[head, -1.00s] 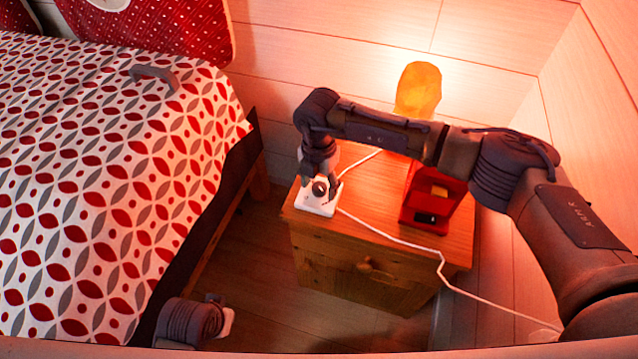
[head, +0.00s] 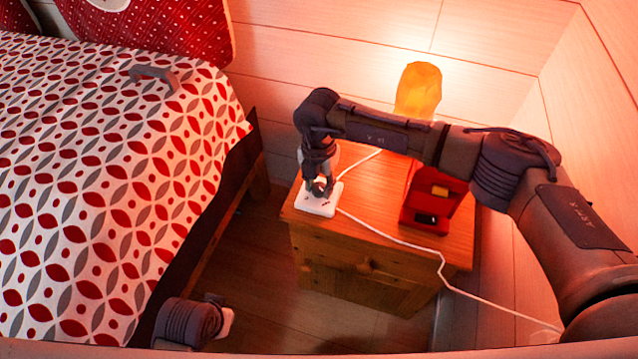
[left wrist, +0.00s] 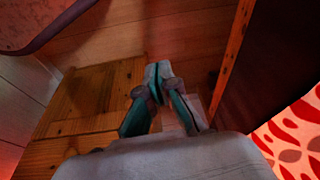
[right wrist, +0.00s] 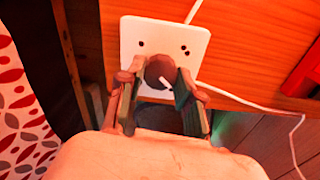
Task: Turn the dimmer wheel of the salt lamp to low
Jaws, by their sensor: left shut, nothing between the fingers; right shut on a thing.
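The salt lamp (head: 418,90) glows orange at the back of the wooden nightstand (head: 375,185). A white dimmer plate (head: 316,206) lies at the nightstand's front left corner, with a white cord running from it. In the right wrist view the dark round dimmer wheel (right wrist: 160,70) with a pale pointer mark stands on the white plate (right wrist: 190,40). My right gripper (head: 320,190) is over the plate from above, its fingers shut on the wheel; it also shows in the right wrist view (right wrist: 157,88). My left gripper (left wrist: 158,72) is shut and empty, low beside the bed.
A red box (head: 437,200) with small items stands on the nightstand to the right of the dimmer. The white cord (head: 400,243) crosses the nightstand top and hangs over its edge. The bed (head: 90,190) fills the left side, with a narrow floor gap between.

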